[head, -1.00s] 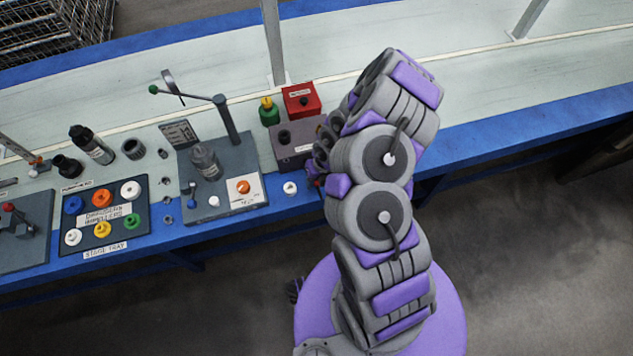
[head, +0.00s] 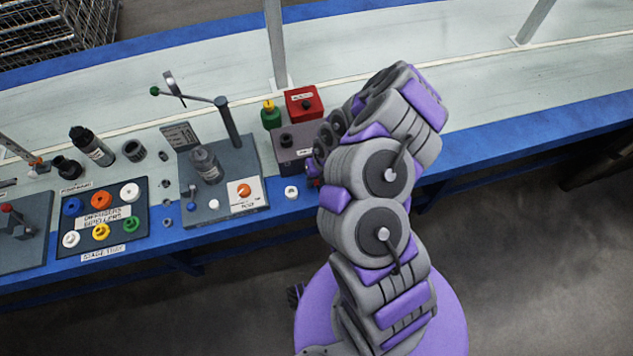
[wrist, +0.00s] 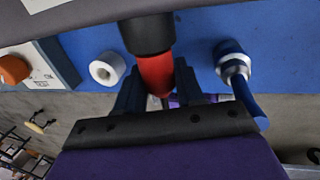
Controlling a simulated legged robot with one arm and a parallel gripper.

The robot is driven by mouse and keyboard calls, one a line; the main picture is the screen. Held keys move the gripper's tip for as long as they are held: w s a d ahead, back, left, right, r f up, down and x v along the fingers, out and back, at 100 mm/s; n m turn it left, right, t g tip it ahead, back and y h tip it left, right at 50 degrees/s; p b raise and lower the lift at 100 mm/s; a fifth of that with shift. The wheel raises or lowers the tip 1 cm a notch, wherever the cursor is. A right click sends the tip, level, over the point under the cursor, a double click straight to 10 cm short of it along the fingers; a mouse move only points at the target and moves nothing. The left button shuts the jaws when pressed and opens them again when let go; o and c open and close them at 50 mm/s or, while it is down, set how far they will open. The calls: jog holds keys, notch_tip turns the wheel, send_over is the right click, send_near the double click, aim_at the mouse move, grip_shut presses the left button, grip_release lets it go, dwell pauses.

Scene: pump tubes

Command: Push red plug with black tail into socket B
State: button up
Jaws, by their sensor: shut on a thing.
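In the wrist view the red plug (wrist: 156,72) is between the two dark fingers of my gripper (wrist: 158,98), which is shut on it. A black cylinder (wrist: 147,34) adjoins the plug's far end and meets the edge of a dark grey box (wrist: 80,14). I cannot tell whether this cylinder is the plug's tail or part of a socket. In the head view the grey box (head: 292,142) stands at the table's front edge, left of my arm. My gripper is mostly hidden behind the arm there. No letter B is readable.
A white ring (wrist: 107,70) lies left of the plug, and a metal-collared fitting with a blue hose (wrist: 233,66) is close on the right. A red box (head: 303,102) and green bottle (head: 270,113) stand behind the grey box. A fixture with an upright post (head: 227,125) is further left.

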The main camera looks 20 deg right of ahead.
jog(key=shift+w, duration=0.25)
jog(key=o, duration=1.1)
jog(key=p+v, duration=0.4)
jog(key=v, duration=1.3)
jog(key=shift+r+p, duration=0.15)
jog(key=shift+p, duration=0.15)
